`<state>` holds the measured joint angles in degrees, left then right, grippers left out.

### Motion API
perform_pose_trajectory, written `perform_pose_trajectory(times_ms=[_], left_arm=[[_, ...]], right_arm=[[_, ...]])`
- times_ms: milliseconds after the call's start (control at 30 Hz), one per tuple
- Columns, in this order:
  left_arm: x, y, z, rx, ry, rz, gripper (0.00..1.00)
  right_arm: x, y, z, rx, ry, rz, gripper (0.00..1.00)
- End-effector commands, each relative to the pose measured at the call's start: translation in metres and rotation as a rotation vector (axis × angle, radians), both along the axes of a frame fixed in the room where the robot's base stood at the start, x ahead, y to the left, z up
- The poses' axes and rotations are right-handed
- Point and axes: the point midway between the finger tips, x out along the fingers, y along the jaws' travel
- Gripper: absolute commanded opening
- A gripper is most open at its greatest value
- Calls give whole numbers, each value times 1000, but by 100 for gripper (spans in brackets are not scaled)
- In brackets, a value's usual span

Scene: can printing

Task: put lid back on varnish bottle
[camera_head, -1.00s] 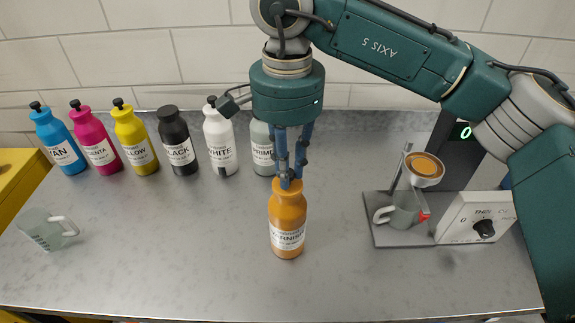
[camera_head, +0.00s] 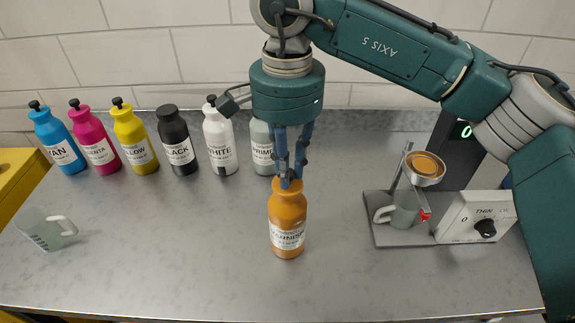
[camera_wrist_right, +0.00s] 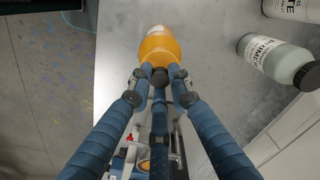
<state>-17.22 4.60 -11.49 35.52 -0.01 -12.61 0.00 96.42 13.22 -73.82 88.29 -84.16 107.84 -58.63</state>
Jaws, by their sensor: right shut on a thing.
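The orange varnish bottle (camera_head: 287,214) stands upright near the middle of the counter, with its label facing the front. My right gripper (camera_head: 291,182) points straight down over the bottle's top, with its blue fingers closed together there. In the right wrist view, the fingers (camera_wrist_right: 160,78) are closed around the small dark lid (camera_wrist_right: 160,74) at the top of the orange bottle (camera_wrist_right: 160,45). The lid is mostly hidden by the fingers; whether it is fully seated I cannot tell. My left gripper is not in view.
Several colour bottles, including black (camera_head: 176,142) and white (camera_head: 219,140), stand in a row at the back left. A clear measuring jug (camera_head: 45,230) is at the left. A stand with a cup (camera_head: 403,212) and a dial box (camera_head: 478,218) are at the right.

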Motion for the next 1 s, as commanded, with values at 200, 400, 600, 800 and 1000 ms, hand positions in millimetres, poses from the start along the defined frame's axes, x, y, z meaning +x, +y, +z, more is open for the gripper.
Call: perform_pose_trajectory(times_ms=[200,400,600,800,1000], left_arm=[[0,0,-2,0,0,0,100],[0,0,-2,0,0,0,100],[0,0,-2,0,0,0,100],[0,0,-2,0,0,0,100],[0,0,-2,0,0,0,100]], right_arm=[[0,0,0,0,0,0,7],[0,0,0,0,0,0,7],[0,0,0,0,0,0,40],[0,0,0,0,0,0,44],[0,0,0,0,0,0,59]])
